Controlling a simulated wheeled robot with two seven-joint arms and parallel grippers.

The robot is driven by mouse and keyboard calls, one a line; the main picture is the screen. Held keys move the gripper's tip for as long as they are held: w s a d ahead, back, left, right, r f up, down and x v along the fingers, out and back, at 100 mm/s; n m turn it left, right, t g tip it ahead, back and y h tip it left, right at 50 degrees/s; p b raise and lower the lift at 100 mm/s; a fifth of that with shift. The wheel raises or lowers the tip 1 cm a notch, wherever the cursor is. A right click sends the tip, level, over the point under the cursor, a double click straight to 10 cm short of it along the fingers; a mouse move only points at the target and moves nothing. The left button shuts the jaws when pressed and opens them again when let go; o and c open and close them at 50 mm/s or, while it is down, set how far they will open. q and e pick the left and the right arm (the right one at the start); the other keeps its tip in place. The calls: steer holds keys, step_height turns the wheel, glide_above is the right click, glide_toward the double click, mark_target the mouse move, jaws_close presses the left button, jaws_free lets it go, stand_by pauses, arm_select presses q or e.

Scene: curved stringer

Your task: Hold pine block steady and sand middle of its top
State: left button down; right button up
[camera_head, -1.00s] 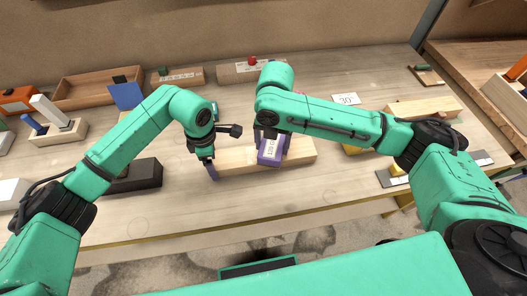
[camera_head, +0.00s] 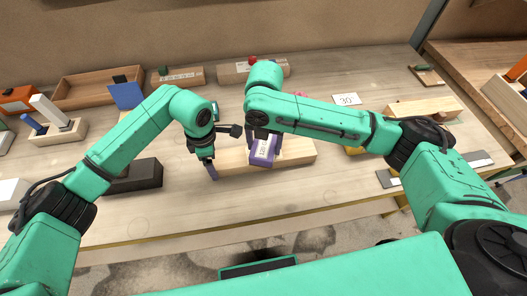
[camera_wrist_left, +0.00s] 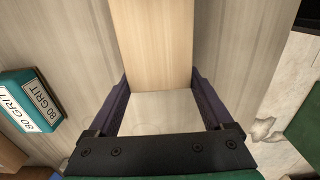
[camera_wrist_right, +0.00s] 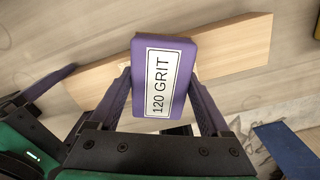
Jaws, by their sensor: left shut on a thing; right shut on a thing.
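The pine block (camera_head: 296,152) lies flat on the bench, its long side running left to right; it also shows in the left wrist view (camera_wrist_left: 152,40) and right wrist view (camera_wrist_right: 235,48). My left gripper (camera_head: 210,170) is shut on the block's left end, one finger on each side in the left wrist view (camera_wrist_left: 160,100). My right gripper (camera_head: 264,150) is shut on a purple sanding block labelled 120 GRIT (camera_wrist_right: 180,80).
A teal 80 GRIT block (camera_wrist_left: 30,100) lies beside the pine block's left end. A dark block (camera_head: 136,176) sits left of my left gripper. A wooden tray (camera_head: 98,88) and labelled wooden blocks (camera_head: 178,77) stand at the back.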

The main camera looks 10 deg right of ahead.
steer(key=shift+s+d, duration=0.1)
steer(key=shift+d, duration=1)
steer(key=shift+a, duration=1.45)
step_height(320, 180, up, 6)
steer(key=shift+f, duration=0.1)
